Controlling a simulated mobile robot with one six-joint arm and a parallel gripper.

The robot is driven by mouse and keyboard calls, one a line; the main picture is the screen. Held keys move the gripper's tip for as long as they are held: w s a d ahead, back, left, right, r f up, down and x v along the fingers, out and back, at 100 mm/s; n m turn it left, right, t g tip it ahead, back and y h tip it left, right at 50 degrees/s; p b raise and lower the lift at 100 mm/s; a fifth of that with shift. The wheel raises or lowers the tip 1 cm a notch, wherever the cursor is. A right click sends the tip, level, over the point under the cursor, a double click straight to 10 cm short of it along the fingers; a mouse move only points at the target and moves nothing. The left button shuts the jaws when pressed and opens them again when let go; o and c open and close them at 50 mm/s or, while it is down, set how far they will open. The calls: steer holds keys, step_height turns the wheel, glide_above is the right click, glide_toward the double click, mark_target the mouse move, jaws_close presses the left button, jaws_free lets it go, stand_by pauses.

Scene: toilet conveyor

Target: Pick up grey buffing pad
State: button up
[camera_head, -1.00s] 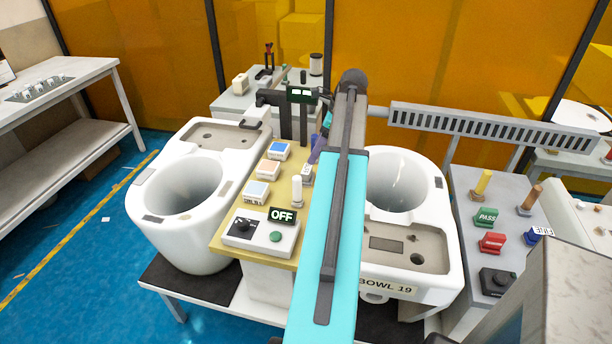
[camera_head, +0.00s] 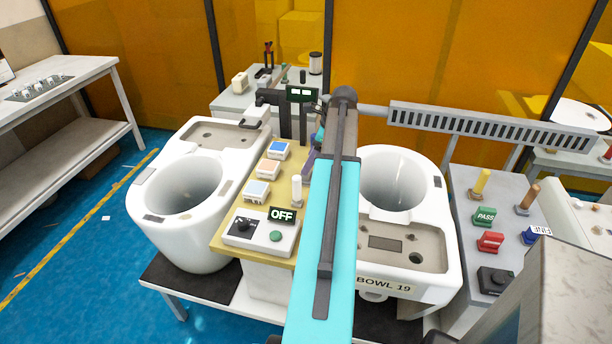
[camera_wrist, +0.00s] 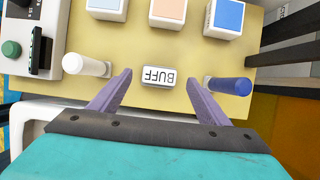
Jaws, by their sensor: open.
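A small light-grey block marked BUFF (camera_wrist: 158,76), the likely buffing pad, stands on the tan board in the wrist view. My gripper (camera_wrist: 157,82) is open, with its two purple fingers apart and pointing toward the board. The block shows in the gap between the fingertips, with space on both sides; I cannot tell how far above it the tips are. In the head view my arm hides the block, and only a bit of purple finger (camera_head: 309,161) shows beside the arm.
A white peg (camera_wrist: 86,65) and a blue peg (camera_wrist: 229,86) flank the fingers closely. Blocks with blue (camera_head: 279,150), orange (camera_head: 268,169) and pale (camera_head: 257,191) tops stand left. An OFF control box (camera_head: 261,231) is in front. White bowls stand left (camera_head: 180,240) and right (camera_head: 437,285).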

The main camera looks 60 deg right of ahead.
steer(key=shift+p+x, duration=0.8)
steer(key=shift+x, duration=1.7)
steer(key=shift+s, duration=0.2)
steer(key=c, duration=1.1)
steer(key=shift+o, duration=0.2)
steer(key=shift+d+r, duration=0.1)
steer(key=shift+r, duration=0.1)
steer(key=shift+r+b, duration=0.65)
steer(key=shift+r, duration=0.85)
steer(key=s+a+b, duration=0.1)
steer(key=s+a, duration=0.2)
steer(key=s, duration=0.1)
steer(key=s+a+r+b, duration=0.1)
steer(key=s+a, duration=0.2)
steer(key=s, duration=0.1)
steer(key=s+a+b, duration=0.1)
steer(key=s+a, duration=0.2)
steer(key=s, duration=0.2)
steer(key=shift+a+r, duration=0.2)
steer(key=shift+r, duration=0.1)
